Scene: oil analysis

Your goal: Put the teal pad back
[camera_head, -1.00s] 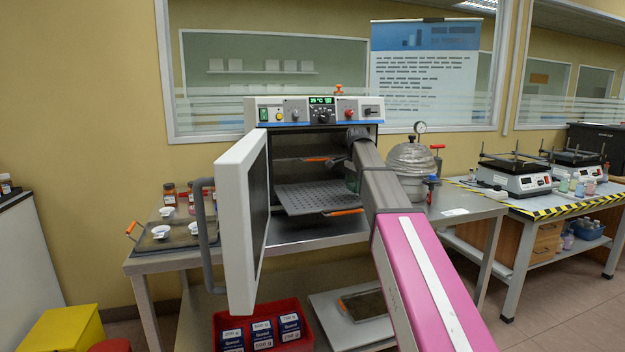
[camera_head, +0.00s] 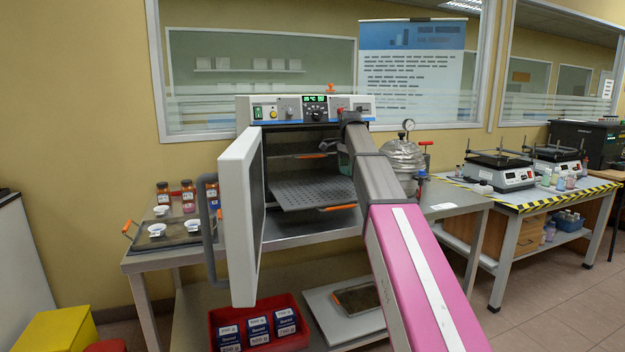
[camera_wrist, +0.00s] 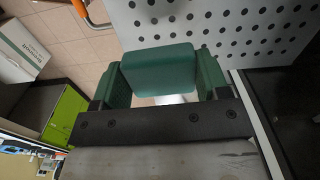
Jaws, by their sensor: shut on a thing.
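The teal pad (camera_wrist: 158,72) is a rounded block in the wrist view. My gripper (camera_wrist: 160,84) is shut on it, with a green finger at each side. The perforated oven shelf (camera_wrist: 262,25) is close beside the pad there; I cannot tell whether they touch. In the head view the oven (camera_head: 308,112) stands open, and its perforated shelf (camera_head: 305,190) is pulled partly out. My gripper (camera_head: 344,158) is at the right side of the oven opening, above the shelf, mostly hidden by my arm. Only a small greenish patch shows there.
The oven door (camera_head: 238,220) stands open to the left. A tray (camera_head: 185,238) with white dishes is left of it, with brown jars (camera_head: 187,190) behind. A metal pressure vessel (camera_head: 403,160) stands right of the oven. A red bin (camera_head: 260,322) is below.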

